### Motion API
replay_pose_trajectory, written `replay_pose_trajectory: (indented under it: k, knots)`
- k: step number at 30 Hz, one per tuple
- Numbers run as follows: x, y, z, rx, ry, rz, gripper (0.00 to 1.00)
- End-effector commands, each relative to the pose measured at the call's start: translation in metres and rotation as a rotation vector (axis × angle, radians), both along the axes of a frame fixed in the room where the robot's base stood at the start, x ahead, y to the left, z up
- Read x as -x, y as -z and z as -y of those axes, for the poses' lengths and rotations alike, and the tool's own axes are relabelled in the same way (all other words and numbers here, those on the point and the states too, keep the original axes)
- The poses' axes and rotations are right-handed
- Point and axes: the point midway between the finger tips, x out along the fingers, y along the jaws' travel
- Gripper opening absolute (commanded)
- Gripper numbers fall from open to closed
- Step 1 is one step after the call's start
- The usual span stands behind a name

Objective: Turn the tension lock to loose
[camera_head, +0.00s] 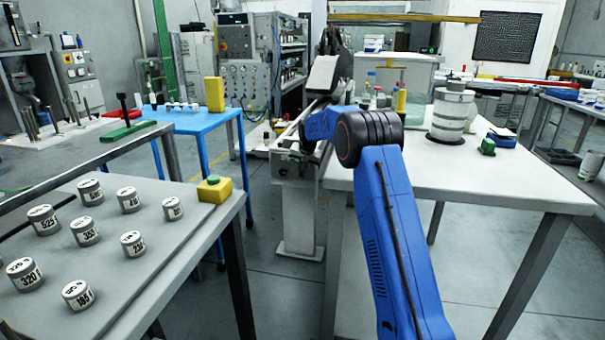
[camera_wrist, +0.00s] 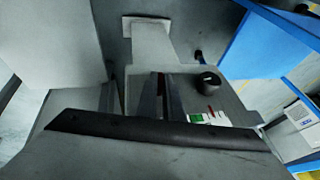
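In the wrist view a small dark round knob (camera_wrist: 208,82) stands on the grey machine (camera_wrist: 232,103). Near it is a small white label (camera_wrist: 208,118) with green and red marks. I take the knob for the tension lock, but its setting is too small to read. My gripper (camera_wrist: 161,78) shows as two narrow grey fingers over the machine, left of the knob and apart from it in the picture. Nothing is visible between the fingers; whether they meet is unclear. In the head view my blue arm reaches to the machine on its pale post (camera_head: 300,215), and the gripper is hidden.
A blue table (camera_head: 195,122) stands left of the machine, with a yellow block (camera_head: 214,94) on it. A white table (camera_head: 470,178) is close on the right. At front left a grey table (camera_head: 150,262) carries several numbered cans and a yellow box with a green button (camera_head: 214,189).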

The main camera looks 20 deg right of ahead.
Motion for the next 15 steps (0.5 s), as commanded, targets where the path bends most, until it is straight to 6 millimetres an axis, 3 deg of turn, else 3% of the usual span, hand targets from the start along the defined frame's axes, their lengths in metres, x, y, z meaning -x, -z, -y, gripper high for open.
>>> replay_pose_trajectory:
  k: [15]
  knots:
    - [-0.001, -0.0002, -0.0023, 0.097, -0.001, -0.057, 0.0]
